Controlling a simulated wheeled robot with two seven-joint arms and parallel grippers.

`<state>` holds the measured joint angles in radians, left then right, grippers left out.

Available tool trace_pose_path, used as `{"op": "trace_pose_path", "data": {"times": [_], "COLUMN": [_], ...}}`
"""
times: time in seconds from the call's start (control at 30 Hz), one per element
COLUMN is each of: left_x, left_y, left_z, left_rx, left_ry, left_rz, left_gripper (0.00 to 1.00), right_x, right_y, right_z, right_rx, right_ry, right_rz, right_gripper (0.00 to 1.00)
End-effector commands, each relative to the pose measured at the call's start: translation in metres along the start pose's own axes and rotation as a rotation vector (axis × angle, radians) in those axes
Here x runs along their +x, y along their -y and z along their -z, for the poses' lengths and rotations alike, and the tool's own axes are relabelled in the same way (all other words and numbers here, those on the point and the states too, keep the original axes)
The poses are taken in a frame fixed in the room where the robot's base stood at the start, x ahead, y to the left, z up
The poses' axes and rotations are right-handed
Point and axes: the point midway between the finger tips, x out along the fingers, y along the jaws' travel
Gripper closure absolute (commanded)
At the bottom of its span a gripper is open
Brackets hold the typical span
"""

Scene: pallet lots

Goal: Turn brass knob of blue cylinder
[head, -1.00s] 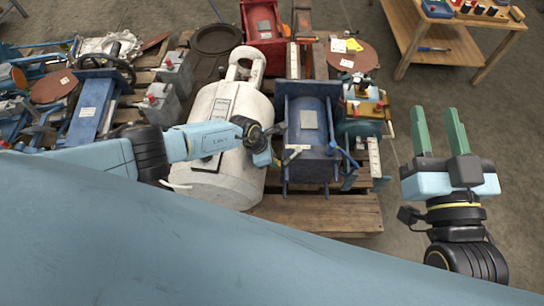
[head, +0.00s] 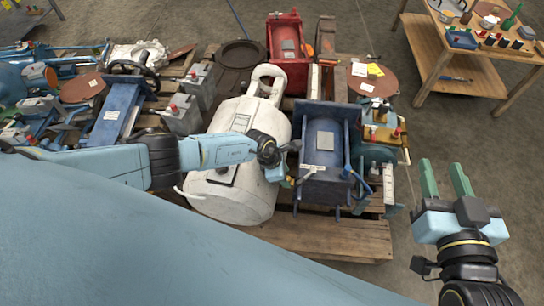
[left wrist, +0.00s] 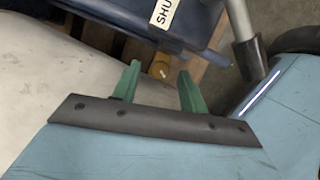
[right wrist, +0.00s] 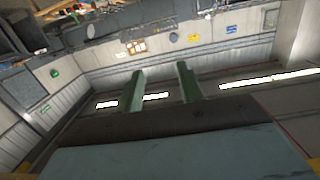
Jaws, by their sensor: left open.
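The blue cylinder (head: 322,140) lies in its blue frame on the pallet, right of the white tank. Its blue body with a white label fills the top of the left wrist view (left wrist: 205,22). A small brass knob (left wrist: 160,69) shows below that label. My left gripper (head: 288,182) is at the near left corner of the blue cylinder, mostly hidden behind its own wrist in the head view. In the left wrist view its green fingers (left wrist: 157,80) are apart, with the knob beyond and between their tips, apparently not gripped. My right gripper (head: 446,180) is open and empty over bare floor.
The white tank (head: 235,165) stands close under my left forearm. Wooden pallet slats (head: 330,238) show in front. A red unit (head: 288,50) is behind, other machine parts crowd the left, and a wooden workbench (head: 425,50) stands back right. Floor at right is clear.

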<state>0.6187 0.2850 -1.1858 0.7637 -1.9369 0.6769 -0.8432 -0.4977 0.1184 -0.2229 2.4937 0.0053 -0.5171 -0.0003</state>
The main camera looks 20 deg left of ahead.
Motion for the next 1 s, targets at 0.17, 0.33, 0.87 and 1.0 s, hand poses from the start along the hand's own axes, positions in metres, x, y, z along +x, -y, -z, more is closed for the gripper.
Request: {"op": "trace_pose_path", "data": {"times": [0.17,0.33,0.87,1.0], "left_x": [-0.012,-0.022,-0.057,-0.068], "left_y": [0.000,0.000,0.000,0.001], "left_z": [-0.001,-0.001,0.000,-0.001], "left_rx": [0.001,0.002,0.001,0.001], "left_ry": [0.000,0.000,-0.001,0.000], "left_rz": [0.001,0.000,0.000,0.001], "left_gripper": [0.57,0.57,0.57,0.57], "right_x": [-0.007,-0.020,-0.098,-0.127], "right_y": [-0.006,-0.013,-0.030,-0.034], "right_z": [-0.030,-0.059,-0.132,-0.147], "right_rx": [-0.003,-0.004,0.010,0.018], "right_ry": [0.196,0.379,0.970,1.138], "right_rz": [-0.016,-0.033,-0.086,-0.101], "right_gripper": [0.62,0.62,0.62,0.62]}}
